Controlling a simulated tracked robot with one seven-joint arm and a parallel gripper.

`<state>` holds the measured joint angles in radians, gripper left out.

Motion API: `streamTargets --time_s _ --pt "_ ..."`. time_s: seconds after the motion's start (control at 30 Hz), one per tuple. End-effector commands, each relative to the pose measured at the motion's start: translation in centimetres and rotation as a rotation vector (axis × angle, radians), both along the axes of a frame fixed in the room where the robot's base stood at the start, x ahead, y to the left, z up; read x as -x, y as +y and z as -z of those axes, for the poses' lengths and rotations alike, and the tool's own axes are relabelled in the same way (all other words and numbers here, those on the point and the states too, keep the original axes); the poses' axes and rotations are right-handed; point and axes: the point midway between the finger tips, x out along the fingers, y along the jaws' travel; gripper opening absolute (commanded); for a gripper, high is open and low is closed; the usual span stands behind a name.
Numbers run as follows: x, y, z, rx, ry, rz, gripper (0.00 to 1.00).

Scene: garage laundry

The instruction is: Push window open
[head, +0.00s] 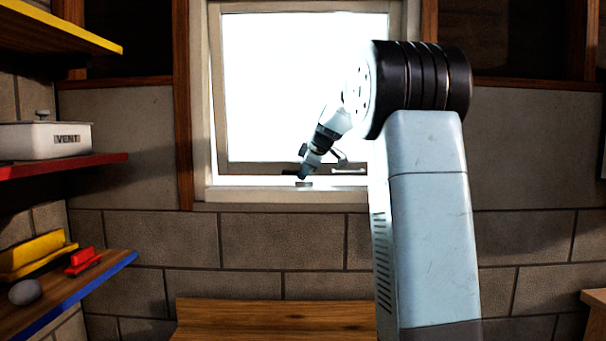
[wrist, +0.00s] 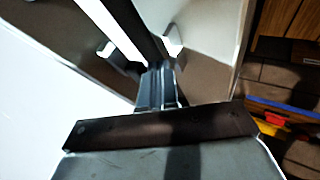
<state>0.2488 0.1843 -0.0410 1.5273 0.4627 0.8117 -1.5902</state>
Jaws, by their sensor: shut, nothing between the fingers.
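The window (head: 285,90) is in the back wall in the head view, with a bright pane in a pale sash. The sash's lower rail (head: 255,169) lies above the pale sill (head: 250,194). The sash's left edge slants inside the outer frame (head: 197,100), so it looks slightly ajar. My gripper (head: 303,175) is shut and empty, low at the middle of the window by the lower rail. I cannot tell whether it touches the rail. A small light handle (head: 348,171) shows just right of it. The wrist view shows my gripper (wrist: 157,75) close to pale and dark frame bars.
A wooden bench top (head: 270,315) stands below the window. My arm covers the window's right side.

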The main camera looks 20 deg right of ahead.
Motion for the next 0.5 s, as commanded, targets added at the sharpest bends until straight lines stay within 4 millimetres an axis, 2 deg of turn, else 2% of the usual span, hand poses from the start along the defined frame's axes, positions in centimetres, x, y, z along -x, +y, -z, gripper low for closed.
streamTargets --time_s 0.27,0.5 --pt "0.8 -0.2 -0.9 0.000 -0.001 0.000 0.00" --pt "3.5 -0.8 -4.1 0.001 -0.003 0.001 0.00"
